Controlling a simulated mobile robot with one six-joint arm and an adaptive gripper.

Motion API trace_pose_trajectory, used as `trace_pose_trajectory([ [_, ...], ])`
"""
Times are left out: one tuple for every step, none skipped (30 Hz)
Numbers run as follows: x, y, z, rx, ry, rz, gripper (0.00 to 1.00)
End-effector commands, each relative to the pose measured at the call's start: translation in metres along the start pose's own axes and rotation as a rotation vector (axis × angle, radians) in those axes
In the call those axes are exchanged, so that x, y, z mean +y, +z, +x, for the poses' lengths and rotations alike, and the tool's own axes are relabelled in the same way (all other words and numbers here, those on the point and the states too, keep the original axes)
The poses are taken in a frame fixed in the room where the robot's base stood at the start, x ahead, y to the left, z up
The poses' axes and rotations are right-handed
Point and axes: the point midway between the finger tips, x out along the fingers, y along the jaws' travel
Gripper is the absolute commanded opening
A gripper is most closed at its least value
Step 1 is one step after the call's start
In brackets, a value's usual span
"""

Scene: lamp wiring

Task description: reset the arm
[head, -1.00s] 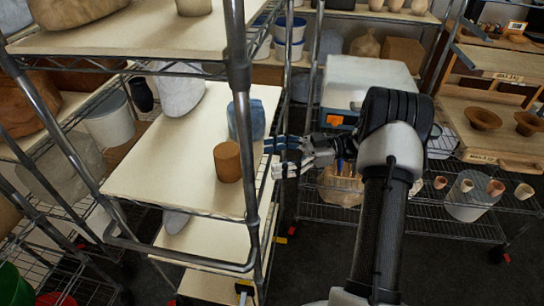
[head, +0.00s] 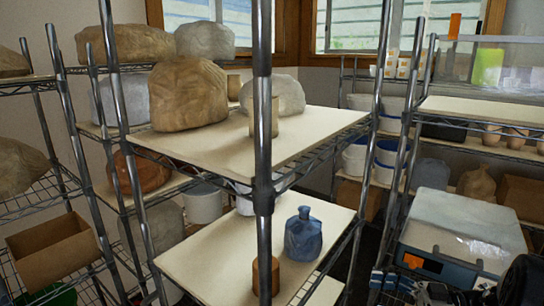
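My gripper (head: 388,281) shows at the bottom edge of the head view, right of the middle. Blue, grey and white finger parts are visible, small and partly cut off by the frame edge. I see nothing held, but I cannot tell how far the fingers are apart. The black end of my arm (head: 522,282) is in the bottom right corner, and the rest of it is out of view. My gripper appears right of the near wire shelf, in front of a pale box-shaped machine (head: 462,235).
The near rack has metal posts (head: 262,110) and pale boards. A blue bottle (head: 303,236) and a brown cylinder (head: 265,275) stand on its lower board (head: 210,262). Wrapped lumps (head: 188,93) and a pale cup (head: 263,118) sit above. More shelves stand right.

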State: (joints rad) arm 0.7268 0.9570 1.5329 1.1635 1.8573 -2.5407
Motion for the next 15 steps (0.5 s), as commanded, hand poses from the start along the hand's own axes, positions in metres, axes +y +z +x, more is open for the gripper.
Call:
trace_pose_trajectory([
  [-0.004, -0.009, 0.010, -0.037, -0.026, 0.036, 0.75],
  [-0.007, -0.012, 0.015, -0.057, -0.038, 0.060, 0.75],
  [-0.011, -0.015, 0.020, -0.084, -0.049, 0.091, 0.75],
  [-0.014, -0.018, 0.024, -0.104, -0.059, 0.115, 0.75],
  [-0.017, -0.020, 0.028, -0.125, -0.069, 0.139, 0.75],
  [-0.021, -0.024, 0.034, -0.156, -0.079, 0.170, 0.75],
  [-0.025, -0.026, 0.037, -0.179, -0.087, 0.195, 0.75],
  [-0.029, -0.029, 0.042, -0.203, -0.095, 0.220, 0.75],
  [-0.034, -0.032, 0.047, -0.238, -0.102, 0.253, 0.75],
  [-0.038, -0.035, 0.051, -0.265, -0.108, 0.279, 0.75],
  [-0.043, -0.038, 0.055, -0.295, -0.112, 0.305, 0.75],
  [-0.050, -0.042, 0.061, -0.338, -0.118, 0.342, 0.75],
  [-0.056, -0.045, 0.066, -0.373, -0.119, 0.371, 0.75],
  [-0.063, -0.048, 0.070, -0.411, -0.121, 0.401, 0.75],
  [-0.072, -0.052, 0.076, -0.466, -0.117, 0.443, 0.75],
])
